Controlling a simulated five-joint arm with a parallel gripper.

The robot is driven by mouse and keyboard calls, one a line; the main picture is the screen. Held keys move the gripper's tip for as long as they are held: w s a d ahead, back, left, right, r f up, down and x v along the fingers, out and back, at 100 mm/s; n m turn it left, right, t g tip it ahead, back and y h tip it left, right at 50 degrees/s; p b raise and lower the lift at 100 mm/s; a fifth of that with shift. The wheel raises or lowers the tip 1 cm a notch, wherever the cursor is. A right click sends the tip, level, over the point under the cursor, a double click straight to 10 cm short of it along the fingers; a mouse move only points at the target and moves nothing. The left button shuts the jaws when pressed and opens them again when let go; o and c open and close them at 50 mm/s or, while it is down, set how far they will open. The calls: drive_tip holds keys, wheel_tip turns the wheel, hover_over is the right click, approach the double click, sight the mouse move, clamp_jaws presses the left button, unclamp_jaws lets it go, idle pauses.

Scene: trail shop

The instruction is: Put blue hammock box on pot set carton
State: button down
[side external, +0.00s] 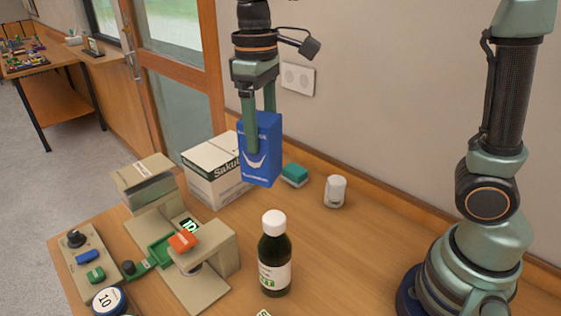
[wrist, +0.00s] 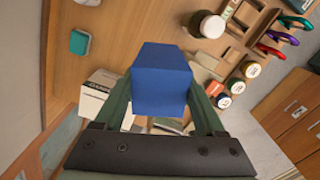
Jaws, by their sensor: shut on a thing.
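The blue hammock box (side external: 262,165) is upright between the fingers of my gripper (side external: 257,125), which is shut on it. It is held in the air in front of the right part of the white carton in the side view. In the wrist view the blue box (wrist: 161,82) fills the middle, between the two fingers (wrist: 160,98). The white carton (side external: 208,178) with a dark green band and partly hidden lettering stands on the table; it may be the pot set carton. The wrist view shows part of it (wrist: 95,98) left of the box.
A beige device (side external: 215,255) with a green and orange part stands left of a dark bottle (side external: 274,258) with a white cap. A teal block (side external: 295,174) and a white cylinder (side external: 335,191) are near the wall. Open table lies right of the bottle.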

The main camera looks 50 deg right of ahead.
wheel_tip(320, 180, down, 19)
drive_tip(key=shift+a+f, duration=0.2)
drive_tip(key=shift+a, duration=0.2)
drive_tip(key=shift+f, duration=0.15)
idle(0.3)
unclamp_jaws()
